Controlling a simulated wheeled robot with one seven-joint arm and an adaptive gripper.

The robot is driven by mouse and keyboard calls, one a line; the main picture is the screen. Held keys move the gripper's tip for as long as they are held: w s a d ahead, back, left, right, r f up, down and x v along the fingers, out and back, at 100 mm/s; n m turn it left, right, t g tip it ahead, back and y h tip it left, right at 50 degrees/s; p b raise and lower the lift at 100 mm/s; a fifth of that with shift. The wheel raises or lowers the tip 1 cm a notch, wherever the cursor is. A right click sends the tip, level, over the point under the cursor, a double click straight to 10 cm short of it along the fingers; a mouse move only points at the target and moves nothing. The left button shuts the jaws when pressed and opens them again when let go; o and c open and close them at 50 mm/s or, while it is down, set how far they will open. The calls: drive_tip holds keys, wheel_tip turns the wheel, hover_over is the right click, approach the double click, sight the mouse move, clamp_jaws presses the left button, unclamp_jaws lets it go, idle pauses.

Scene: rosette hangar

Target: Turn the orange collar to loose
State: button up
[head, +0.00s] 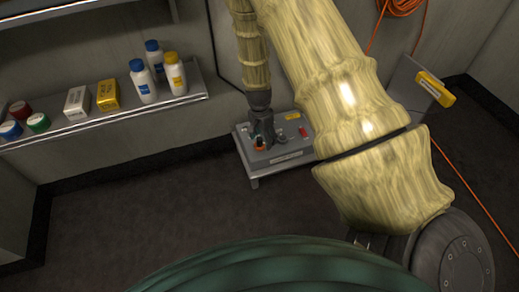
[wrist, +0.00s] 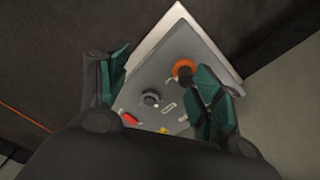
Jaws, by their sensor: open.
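The orange collar (wrist: 184,67) shows in the wrist view on a grey panel (wrist: 152,75), close to the inner side of the right finger. It also shows in the head view (head: 259,146) at the front left of the panel, partly hidden by my gripper. My gripper (head: 262,130) is above the panel, pointing down. In the wrist view my gripper (wrist: 160,85) is open, its green fingers (wrist: 113,72) spread apart with nothing between them gripped. I cannot tell whether a finger touches the collar. The collar's setting is too small to read.
A shelf (head: 190,100) with bottles, boxes and jars stands at left. The floor in front is clear.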

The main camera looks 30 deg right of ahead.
sight(260, 139)
drive_tip(key=w+d+m+b, duration=0.1)
drive_tip(key=w, duration=0.1)
drive_tip(key=w+m+b, duration=0.1)
drive_tip(key=w+b, duration=0.1)
drive_tip(key=w+d+m+b, duration=0.1)
drive_tip(key=w+b, duration=0.1)
drive_tip(key=shift+w+d+f+y, duration=0.15)
drive_tip(key=shift+d+f+y, duration=0.15)
drive_tip(key=shift+f+y, duration=0.1)
wheel_tip(260, 139, down, 11)
drive_tip(key=b, duration=0.5)
drive_tip(key=shift+r, duration=0.2)
drive_tip(key=shift+c, duration=0.2)
drive_tip(key=c, duration=1)
